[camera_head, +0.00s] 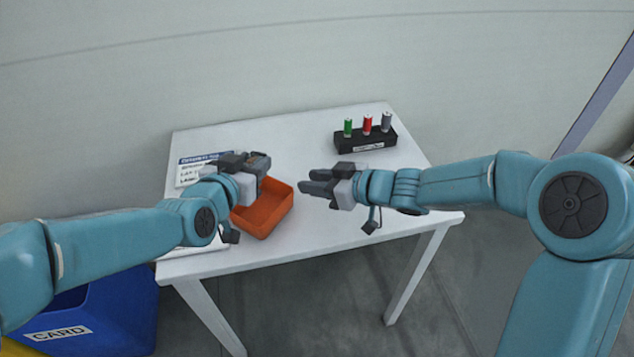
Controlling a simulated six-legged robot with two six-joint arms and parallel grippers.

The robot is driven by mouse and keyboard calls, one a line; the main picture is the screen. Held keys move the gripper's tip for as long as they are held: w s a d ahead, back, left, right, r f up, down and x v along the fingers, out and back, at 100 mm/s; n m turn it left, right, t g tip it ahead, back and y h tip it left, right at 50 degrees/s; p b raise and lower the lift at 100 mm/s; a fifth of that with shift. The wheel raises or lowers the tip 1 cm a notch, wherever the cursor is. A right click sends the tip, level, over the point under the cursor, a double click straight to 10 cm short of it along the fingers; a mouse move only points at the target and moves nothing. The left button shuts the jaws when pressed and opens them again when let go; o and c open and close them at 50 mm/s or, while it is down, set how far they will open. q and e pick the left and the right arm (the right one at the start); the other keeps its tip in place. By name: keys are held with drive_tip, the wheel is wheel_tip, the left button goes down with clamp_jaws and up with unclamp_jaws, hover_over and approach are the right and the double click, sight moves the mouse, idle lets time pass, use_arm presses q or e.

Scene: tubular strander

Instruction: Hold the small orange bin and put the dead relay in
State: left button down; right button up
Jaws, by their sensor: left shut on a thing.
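The small orange bin (262,214) sits at the front left of the white table, its open top facing up. My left gripper (256,163) is at the bin's back left rim and is shut on it. The gripper and wrist cover that part of the rim. My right gripper (308,181) is just right of the bin, above the table, with its fingers pointing left towards the bin. Its two fingertips show apart, and I see nothing between them. I cannot make out the dead relay in this view; the inside of the bin that shows looks empty.
A black block (378,138) with green, red and grey cylinders stands at the table's back right. A printed sheet (190,171) lies at the left, partly behind my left arm. A blue bin marked CARD (118,305) stands on the floor at lower left. The table's (290,130) back middle is clear.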

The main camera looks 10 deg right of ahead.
hover_over(262, 207)
drive_tip(key=w+d, duration=0.3)
drive_tip(key=d, duration=0.1)
wheel_tip(262, 207, down, 4)
drive_tip(key=shift+d+f, duration=0.1)
drive_tip(key=shift+f, duration=0.15)
clamp_jaws()
